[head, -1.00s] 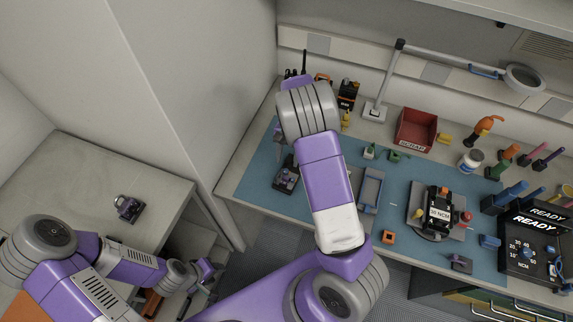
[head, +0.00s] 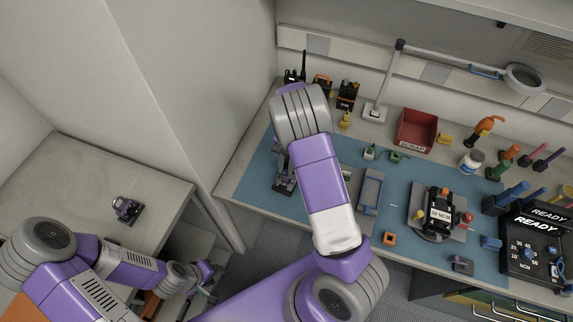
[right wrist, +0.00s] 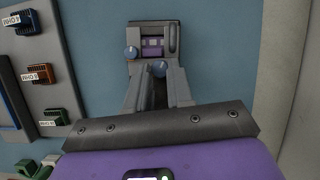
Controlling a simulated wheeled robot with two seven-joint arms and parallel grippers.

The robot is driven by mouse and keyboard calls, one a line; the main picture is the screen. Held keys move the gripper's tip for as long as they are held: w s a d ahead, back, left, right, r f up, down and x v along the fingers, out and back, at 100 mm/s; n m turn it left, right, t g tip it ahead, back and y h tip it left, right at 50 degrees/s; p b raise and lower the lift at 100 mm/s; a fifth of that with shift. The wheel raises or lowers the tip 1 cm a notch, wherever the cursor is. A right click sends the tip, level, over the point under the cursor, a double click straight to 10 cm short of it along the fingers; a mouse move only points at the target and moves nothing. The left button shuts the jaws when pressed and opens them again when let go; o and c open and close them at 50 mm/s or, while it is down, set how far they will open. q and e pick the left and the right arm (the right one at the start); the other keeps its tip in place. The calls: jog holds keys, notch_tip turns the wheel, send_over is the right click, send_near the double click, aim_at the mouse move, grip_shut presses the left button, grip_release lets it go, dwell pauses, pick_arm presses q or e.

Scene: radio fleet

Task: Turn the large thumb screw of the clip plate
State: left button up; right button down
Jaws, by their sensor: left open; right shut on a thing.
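The clip plate (right wrist: 153,40) is a dark grey plate with a purple part, at the top of the right wrist view. In the head view it shows partly (head: 282,184), at the left of the blue mat, mostly behind my right arm. My right fingers are hidden in the head view. My left gripper (head: 206,272) is open and empty, low beside the left table.
A red scrap bin (head: 416,131) and a magnifier lamp (head: 375,112) stand behind.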

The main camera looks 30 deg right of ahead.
jog(key=shift+m, duration=0.3)
jog(key=m+t+p, duration=0.1)
jog(key=m, duration=0.1)
jog(key=shift+s+d+r+m+y, duration=0.1)
jog(key=shift+m+y, duration=0.2)
jog(key=shift+y, duration=0.1)
jog(key=m+t+p, duration=0.1)
jog(key=m, duration=0.1)
jog(key=shift+s+m, duration=0.15)
jog(key=shift+m, duration=0.15)
jog(key=m+t+p, duration=0.1)
jog(key=m, duration=0.2)
jog(key=shift+s+y, duration=0.15)
jog(key=shift+y, duration=0.15)
jog(key=shift+s+m+t+p, duration=0.15)
jog(key=shift+m+t, duration=0.2)
jog(key=shift+m, duration=0.45)
jog(key=shift+m+t+p, duration=0.15)
jog(key=shift+m+t, duration=0.2)
jog(key=shift+m, duration=0.45)
jog(key=c, duration=1)
grip_release()
